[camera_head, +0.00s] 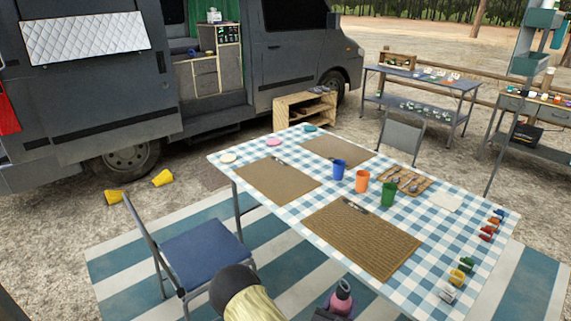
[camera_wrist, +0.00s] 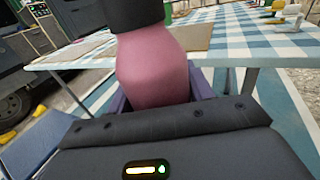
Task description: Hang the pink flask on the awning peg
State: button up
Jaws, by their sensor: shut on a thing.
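The pink flask (camera_head: 341,300) shows at the bottom of the head view, in front of the near edge of the table. It fills the middle of the wrist view (camera_wrist: 152,70), upright, with a dark cap at its top. My gripper (camera_head: 332,314) is shut on the flask; in the wrist view its dark jaws (camera_wrist: 157,98) sit at both sides of the pink body. The bottom of the flask is hidden by my gripper. I cannot make out the awning peg in either view.
A table (camera_head: 452,221) with a blue checked cloth holds mats, cups and small coloured items. A blue folding chair (camera_head: 205,249) stands left of my arm. The striped rug (camera_head: 115,262) has bare room at left.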

aim_at(342, 309)
jog(key=r+n+t+y+p, duration=0.1)
jog(key=r+n+y+p, duration=0.1)
jog(key=p, duration=0.1)
jog(key=r+n+y+p, duration=0.1)
jog(key=n+y+p, duration=0.1)
jog(key=y+p, duration=0.1)
jog(key=shift+s+a+r+t+y+p, duration=0.2)
jog(key=shift+r+t+y+p, duration=0.15)
jog(key=shift+p, duration=0.25)
jog(key=shift+s+a+r+n+y+p, duration=0.15)
jog(key=shift+n+y+p, duration=0.1)
jog(key=shift+y+p, duration=0.25)
jog(key=shift+s+d+n+y+p, duration=0.1)
jog(key=shift+n+y+p, duration=0.15)
jog(key=shift+y+p, duration=0.25)
jog(key=shift+s+a+y, duration=0.1)
jog(key=shift+y, duration=0.15)
jog(key=shift+a, duration=0.1)
